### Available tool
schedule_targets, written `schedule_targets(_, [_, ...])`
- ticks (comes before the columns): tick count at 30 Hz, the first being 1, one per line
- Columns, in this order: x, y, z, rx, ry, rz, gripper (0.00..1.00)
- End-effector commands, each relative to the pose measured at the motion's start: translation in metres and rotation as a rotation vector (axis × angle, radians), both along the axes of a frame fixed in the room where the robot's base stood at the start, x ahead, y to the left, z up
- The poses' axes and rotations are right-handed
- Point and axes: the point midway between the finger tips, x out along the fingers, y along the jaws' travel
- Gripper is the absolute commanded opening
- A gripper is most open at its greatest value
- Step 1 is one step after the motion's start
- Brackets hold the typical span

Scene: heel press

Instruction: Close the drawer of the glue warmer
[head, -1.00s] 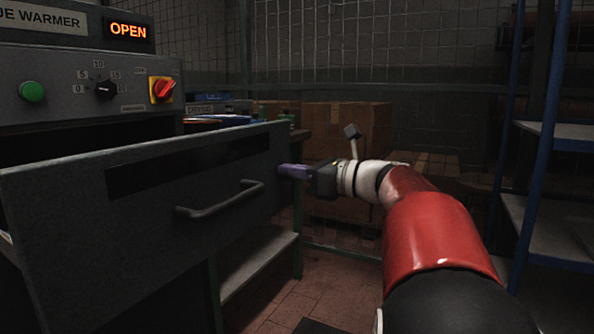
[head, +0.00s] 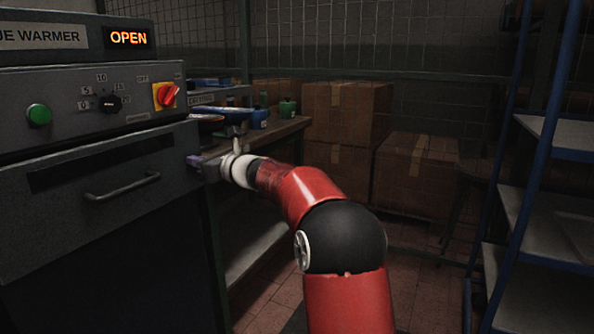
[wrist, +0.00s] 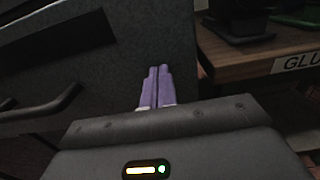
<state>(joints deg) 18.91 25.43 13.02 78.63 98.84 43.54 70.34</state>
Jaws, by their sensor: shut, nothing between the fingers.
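The glue warmer (head: 70,98) stands at the left in the head view, with a lit sign (head: 129,38) reading OPEN. Its drawer (head: 60,225) has a grey front with a dark window strip and a bar handle (head: 122,187). The drawer front now sits close under the control panel; whether a gap is left behind it I cannot tell. My gripper (head: 193,162) is at the right end of the drawer front. In the wrist view its purple fingers (wrist: 156,88) are together, with nothing between them, pointing at the grey front (wrist: 120,65) right of the handle (wrist: 45,112); contact is unclear.
A wooden bench (head: 285,130) with bottles (head: 288,107) stands right of the warmer. Cardboard boxes (head: 345,115) are stacked behind. A blue-framed shelf (head: 550,210) stands at the right. Some tiled floor (head: 415,240) is clear between.

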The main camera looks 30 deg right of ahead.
Motion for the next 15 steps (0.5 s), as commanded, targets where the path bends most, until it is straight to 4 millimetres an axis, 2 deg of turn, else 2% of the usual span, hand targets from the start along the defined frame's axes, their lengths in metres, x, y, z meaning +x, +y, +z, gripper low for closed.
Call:
schedule_targets(6, [0.015,0.011,0.001,-0.001,-0.001,0.001,0.00])
schedule_targets(15, [0.020,0.014,0.002,0.002,-0.004,-0.002,0.00])
